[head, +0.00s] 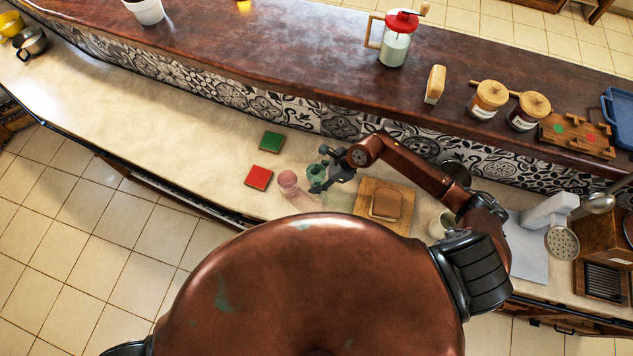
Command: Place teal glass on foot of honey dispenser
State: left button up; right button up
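The teal glass (315,173) stands on the pale lower counter, right of a pink glass (288,181). My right gripper (321,170) is at the teal glass from its right side, with its fingers close around or beside it. The fingers are too small to tell whether they grip the glass. No honey dispenser with a foot can be clearly made out. Two jars with wooden lids (489,97) (528,110) stand on the raised dark shelf at right. My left gripper is not in view.
A green tile (271,141) and a red tile (258,178) lie left of the glasses. A wooden board (367,191) with bread lies to the right, near a pale cup (440,225). A red-lidded jug (398,45) stands on the raised shelf (270,50).

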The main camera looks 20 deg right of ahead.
jog(key=shift+s+f, duration=0.1)
jog(key=shift+f, duration=1.1)
jog(key=shift+f, duration=0.1)
jog(key=o, duration=1.3)
